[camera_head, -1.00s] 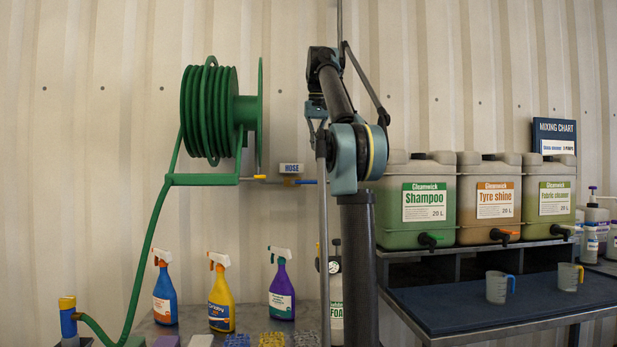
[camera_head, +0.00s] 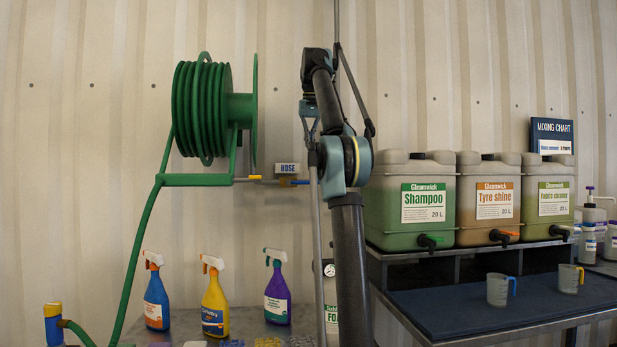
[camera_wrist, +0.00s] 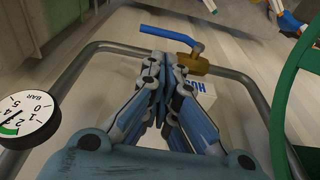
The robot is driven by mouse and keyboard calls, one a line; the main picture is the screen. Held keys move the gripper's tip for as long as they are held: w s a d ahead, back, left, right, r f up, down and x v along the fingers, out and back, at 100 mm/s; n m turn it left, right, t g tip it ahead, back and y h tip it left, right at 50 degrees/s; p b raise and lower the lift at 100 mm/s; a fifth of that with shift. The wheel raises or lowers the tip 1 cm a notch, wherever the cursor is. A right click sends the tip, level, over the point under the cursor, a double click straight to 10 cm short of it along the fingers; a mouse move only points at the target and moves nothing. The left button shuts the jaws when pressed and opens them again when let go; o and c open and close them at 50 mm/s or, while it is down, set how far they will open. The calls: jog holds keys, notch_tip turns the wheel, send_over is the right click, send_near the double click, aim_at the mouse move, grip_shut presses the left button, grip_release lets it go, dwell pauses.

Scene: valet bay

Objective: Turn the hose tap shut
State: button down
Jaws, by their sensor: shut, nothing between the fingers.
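The hose tap has a brass body (camera_wrist: 193,64) on a grey pipe and a bent blue lever (camera_wrist: 172,34). In the wrist view the lever reaches left from the body, roughly along the pipe. In the head view the blue lever (camera_head: 299,182) lies about level, to the right of the brass body, below the HOSE sign (camera_head: 287,169). My gripper (camera_wrist: 164,66) is shut and empty. In the wrist view its fingertips appear just below the lever and left of the brass body; I cannot tell whether they touch. In the head view I cannot make out the fingertips clearly.
The green hose reel (camera_head: 205,110) is left of the tap. A pressure gauge (camera_wrist: 27,117) is at the left of the wrist view. Spray bottles (camera_head: 215,300) stand on the bench below. Drums (camera_head: 411,200) stand on a shelf at right.

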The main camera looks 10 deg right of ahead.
send_near(304, 183)
jog(key=shift+w+d+f, duration=0.35)
jog(key=shift+w+f, duration=0.2)
jog(key=shift+f, duration=0.4)
jog(key=shift+w+d+f, duration=0.3)
jog(key=shift+w+f, duration=0.25)
jog(key=shift+f, duration=0.45)
jog(key=shift+w+d+f, duration=0.35)
jog(key=shift+w+f, duration=0.2)
jog(key=shift+f, duration=0.4)
jog(key=shift+a+f, duration=0.1)
jog(key=shift+a, duration=0.1)
